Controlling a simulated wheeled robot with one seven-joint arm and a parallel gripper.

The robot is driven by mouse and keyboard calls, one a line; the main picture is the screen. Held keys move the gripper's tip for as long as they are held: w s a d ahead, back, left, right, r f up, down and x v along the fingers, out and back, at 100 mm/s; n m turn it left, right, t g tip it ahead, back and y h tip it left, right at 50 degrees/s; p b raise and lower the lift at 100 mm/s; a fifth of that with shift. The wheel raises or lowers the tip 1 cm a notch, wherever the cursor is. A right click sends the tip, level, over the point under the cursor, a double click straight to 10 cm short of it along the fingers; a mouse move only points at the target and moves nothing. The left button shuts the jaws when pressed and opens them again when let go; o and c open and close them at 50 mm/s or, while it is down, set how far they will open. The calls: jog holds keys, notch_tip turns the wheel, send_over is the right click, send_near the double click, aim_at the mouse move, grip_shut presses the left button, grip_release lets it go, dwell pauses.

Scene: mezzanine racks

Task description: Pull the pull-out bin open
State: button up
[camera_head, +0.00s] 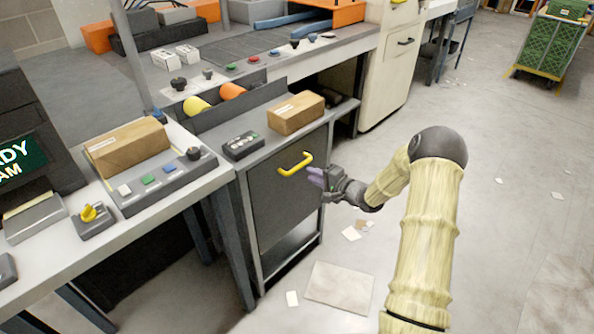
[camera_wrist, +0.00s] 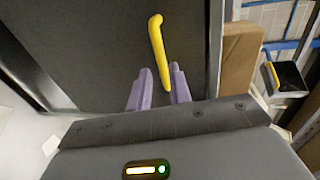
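The pull-out bin (camera_head: 284,200) has a dark grey front panel set in a grey frame under the counter, and it looks shut. Its yellow handle (camera_head: 295,163) is near the top of the panel. In the wrist view the handle (camera_wrist: 157,48) runs up from between the fingertips, in front of the dark bin front (camera_wrist: 90,40). My gripper (camera_head: 316,178) is just right of the handle in the head view. In the wrist view my gripper (camera_wrist: 162,72) has its two purple fingers apart, with the handle's lower end at or beyond the gap. I cannot tell whether they touch it.
A cardboard box (camera_head: 296,112) and a small dark control box (camera_head: 243,146) sit on the counter above the bin. A flat pale sheet (camera_head: 339,287) and paper scraps lie on the floor before it. Open floor (camera_head: 500,200) extends to the right.

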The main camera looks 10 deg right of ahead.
aim_at(298, 169)
jog(key=b+x, duration=0.1)
jog(key=x, duration=0.7)
jog(key=shift+w, duration=0.1)
grip_shut()
